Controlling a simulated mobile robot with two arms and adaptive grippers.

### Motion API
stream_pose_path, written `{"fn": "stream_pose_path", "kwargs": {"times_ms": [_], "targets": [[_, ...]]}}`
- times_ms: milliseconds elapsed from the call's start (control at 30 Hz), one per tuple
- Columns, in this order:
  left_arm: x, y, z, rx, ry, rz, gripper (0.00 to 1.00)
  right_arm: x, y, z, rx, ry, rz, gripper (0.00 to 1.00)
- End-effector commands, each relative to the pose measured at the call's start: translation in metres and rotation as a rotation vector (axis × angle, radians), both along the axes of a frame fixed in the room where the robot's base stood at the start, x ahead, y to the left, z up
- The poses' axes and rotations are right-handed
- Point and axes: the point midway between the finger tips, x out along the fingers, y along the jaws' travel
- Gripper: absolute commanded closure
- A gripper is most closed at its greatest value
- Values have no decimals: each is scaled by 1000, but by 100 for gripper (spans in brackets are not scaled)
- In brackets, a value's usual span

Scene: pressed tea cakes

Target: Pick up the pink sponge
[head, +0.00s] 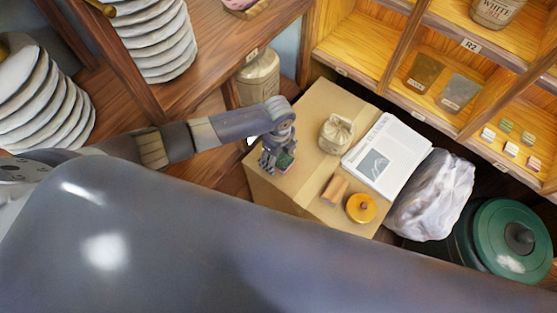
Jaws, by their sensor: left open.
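My left gripper (275,164) reaches in from the left and points down over the left part of a cardboard box top (300,132). Its fingers are open. A small block with a green top and a pinkish-red side (287,161) sits at the fingers, partly hidden by them; it may be the pink sponge. I cannot tell whether the fingers touch it. Another pink item (240,4) lies on a wooden piece at the top edge, cut off by the frame. My right gripper is not in view.
On the box are a tied cloth pouch (336,133), a newspaper (388,156), a wooden block (335,190) and a round yellow-orange item (361,208). A crumpled plastic bag (432,195) and a green lidded bin (512,240) stand right. Shelves surround the box.

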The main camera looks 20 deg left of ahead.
Motion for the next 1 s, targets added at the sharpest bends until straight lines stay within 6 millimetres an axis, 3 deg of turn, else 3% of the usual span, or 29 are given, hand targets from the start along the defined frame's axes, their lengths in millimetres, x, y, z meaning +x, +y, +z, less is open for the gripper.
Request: {"fn": "stream_pose_path", "kwargs": {"times_ms": [167, 400, 1000], "targets": [[0, 0, 1, 0, -1, 0, 28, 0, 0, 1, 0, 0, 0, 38], [0, 0, 1, 0, -1, 0, 59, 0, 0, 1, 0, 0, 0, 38], [0, 0, 10, 0, -1, 0, 60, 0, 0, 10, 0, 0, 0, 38]]}}
